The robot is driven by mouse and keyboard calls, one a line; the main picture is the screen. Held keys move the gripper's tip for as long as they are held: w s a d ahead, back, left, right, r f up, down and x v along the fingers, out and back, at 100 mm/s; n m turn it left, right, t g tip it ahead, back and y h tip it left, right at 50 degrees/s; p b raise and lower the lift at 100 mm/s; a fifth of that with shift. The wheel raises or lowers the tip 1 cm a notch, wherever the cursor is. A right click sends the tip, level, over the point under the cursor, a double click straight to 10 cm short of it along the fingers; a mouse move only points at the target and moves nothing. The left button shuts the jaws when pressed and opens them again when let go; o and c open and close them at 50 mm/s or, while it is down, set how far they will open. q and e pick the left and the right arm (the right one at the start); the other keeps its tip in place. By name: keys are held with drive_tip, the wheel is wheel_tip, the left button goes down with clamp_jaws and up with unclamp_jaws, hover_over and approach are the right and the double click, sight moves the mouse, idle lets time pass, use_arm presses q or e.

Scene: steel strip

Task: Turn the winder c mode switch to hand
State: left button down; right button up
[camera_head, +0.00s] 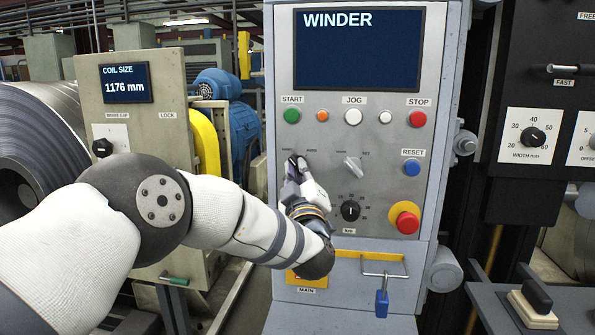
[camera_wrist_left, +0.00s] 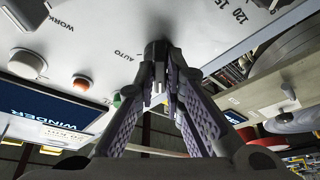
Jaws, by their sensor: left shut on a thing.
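The grey winder panel (camera_head: 385,200) has a dark screen reading WINDER. My left gripper (camera_head: 296,168) is at the panel's left side, under two small labels below the START button. In the left wrist view its two purple-grey padded fingers (camera_wrist_left: 158,60) meet at the panel face, beside the word AUTO. They are shut on the mode switch, whose knob is mostly hidden by the fingertips. Which way the knob points cannot be told. The panel's name shows no letter after WINDER. My right gripper is not in view.
A second pale switch (camera_head: 353,166) sits right of the gripper, with a black dial (camera_head: 350,210) below it. A red emergency button (camera_head: 406,220) and blue RESET button (camera_head: 411,168) are farther right. START (camera_head: 292,116) is above.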

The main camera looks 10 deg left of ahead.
use_arm(q)
drive_tip(key=shift+n+g+y, duration=0.3)
drive_tip(key=shift+n, duration=0.5)
drive_tip(key=c, duration=1.7)
unclamp_jaws()
drive_tip(key=v, duration=1.2)
drive_tip(key=shift+f, duration=0.1)
